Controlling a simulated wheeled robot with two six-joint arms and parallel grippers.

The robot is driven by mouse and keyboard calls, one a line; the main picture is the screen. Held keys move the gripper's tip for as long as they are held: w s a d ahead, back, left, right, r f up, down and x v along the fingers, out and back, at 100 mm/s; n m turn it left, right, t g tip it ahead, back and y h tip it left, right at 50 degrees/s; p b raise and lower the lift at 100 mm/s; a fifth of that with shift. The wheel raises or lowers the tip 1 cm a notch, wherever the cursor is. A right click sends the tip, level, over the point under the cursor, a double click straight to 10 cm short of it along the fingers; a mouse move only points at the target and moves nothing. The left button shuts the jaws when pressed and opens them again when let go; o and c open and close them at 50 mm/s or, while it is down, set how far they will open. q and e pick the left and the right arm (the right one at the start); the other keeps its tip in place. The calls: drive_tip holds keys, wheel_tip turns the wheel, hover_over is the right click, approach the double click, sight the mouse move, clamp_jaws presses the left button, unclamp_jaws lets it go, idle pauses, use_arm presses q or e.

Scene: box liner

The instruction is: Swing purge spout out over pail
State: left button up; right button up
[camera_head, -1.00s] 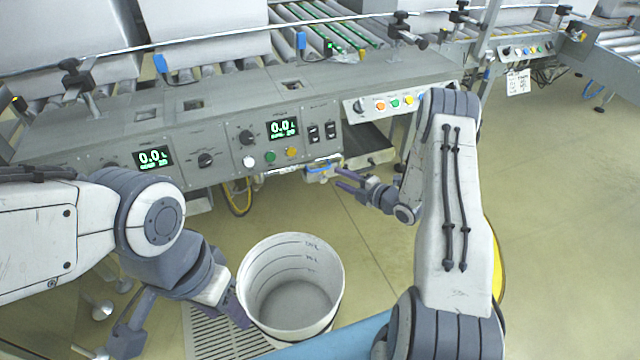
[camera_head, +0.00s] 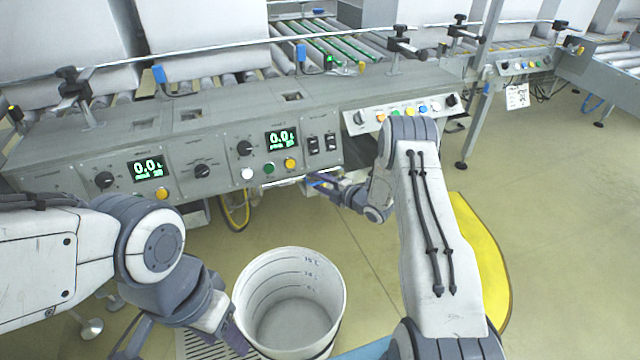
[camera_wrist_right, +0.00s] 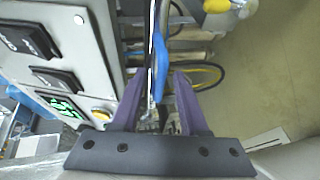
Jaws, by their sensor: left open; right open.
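A white pail (camera_head: 334,300) with level marks inside stands empty on the floor in front of the console. Under the console edge, a pale pipe-like part with some blue (camera_head: 322,181) is partly hidden by my right gripper (camera_head: 318,186); I take it to be the purge spout. In the right wrist view a blue grip (camera_wrist_right: 160,62) hangs between the open fingers of that gripper (camera_wrist_right: 157,88); contact cannot be told. My left gripper (camera_head: 185,338) is open and low, one finger close beside the pail's left wall.
The grey console (camera_head: 215,150) with displays and knobs stands right above my right gripper. A yellow hoop-like hose (camera_head: 236,208) hangs below it. A floor grate (camera_head: 195,345) lies left of the pail. Open floor (camera_head: 570,200) lies to the right, past a yellow curved shape (camera_head: 488,262).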

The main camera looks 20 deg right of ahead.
clamp_jaws()
idle(1.4)
